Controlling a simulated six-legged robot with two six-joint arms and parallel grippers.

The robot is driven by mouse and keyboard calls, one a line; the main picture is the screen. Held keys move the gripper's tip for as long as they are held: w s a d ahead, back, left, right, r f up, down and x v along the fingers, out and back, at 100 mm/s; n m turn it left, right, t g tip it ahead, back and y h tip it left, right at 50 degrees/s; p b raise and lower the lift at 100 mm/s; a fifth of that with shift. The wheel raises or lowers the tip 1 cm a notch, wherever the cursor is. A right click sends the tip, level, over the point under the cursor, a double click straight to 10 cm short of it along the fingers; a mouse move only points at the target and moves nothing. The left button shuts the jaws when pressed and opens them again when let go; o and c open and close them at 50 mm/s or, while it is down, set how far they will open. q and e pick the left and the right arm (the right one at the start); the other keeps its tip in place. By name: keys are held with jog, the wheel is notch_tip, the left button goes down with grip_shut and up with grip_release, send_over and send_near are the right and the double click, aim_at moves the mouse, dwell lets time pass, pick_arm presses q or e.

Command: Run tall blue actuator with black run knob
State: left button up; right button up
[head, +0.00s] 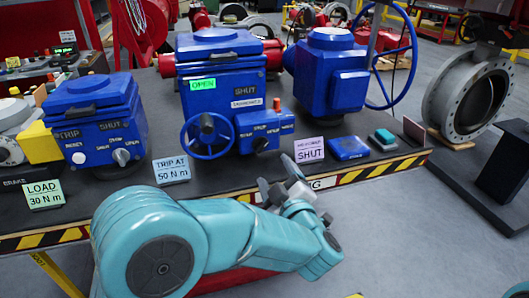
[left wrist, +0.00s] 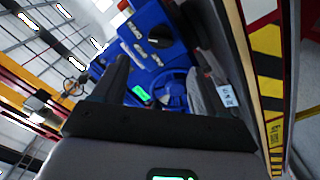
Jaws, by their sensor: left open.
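The tall blue actuator (head: 220,75) stands in the middle of the bench in the head view, with a green OPEN display and a blue handwheel (head: 207,135) in front. Its control box (head: 264,125) carries the black run knob (head: 260,144) low on its face. My left gripper (head: 278,180) is open and empty, in front of the bench's striped edge, lower than the knob and apart from it. In the left wrist view the black knob (left wrist: 160,37) shows on the blue box, beyond the open fingers of the left gripper (left wrist: 160,78). My right gripper is not in view.
A shorter blue actuator (head: 95,115) stands left and another with a large handwheel (head: 335,75) right. Cards reading TRIP AT 50 N m (head: 171,169) and SHUT (head: 309,149) stand near the bench front. A blue block (head: 348,148) lies right of them.

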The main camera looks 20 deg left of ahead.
aim_at(263, 148)
pick_arm(q)
jog(key=x, duration=0.9)
jog(key=shift+w+a, duration=0.2)
jog(key=shift+w, duration=0.1)
jog(key=c, duration=1.1)
jog(key=shift+o, duration=0.2)
jog(key=shift+f+n+b, duration=0.25)
jog(key=shift+n+b, duration=0.15)
jog(key=shift+b, duration=0.15)
jog(key=n+b, duration=0.5)
jog(key=b, duration=0.2)
jog(key=shift+f, duration=0.1)
jog(key=shift+n+b, duration=1.45)
jog(key=shift+n, duration=0.05)
jog(key=shift+r, duration=0.25)
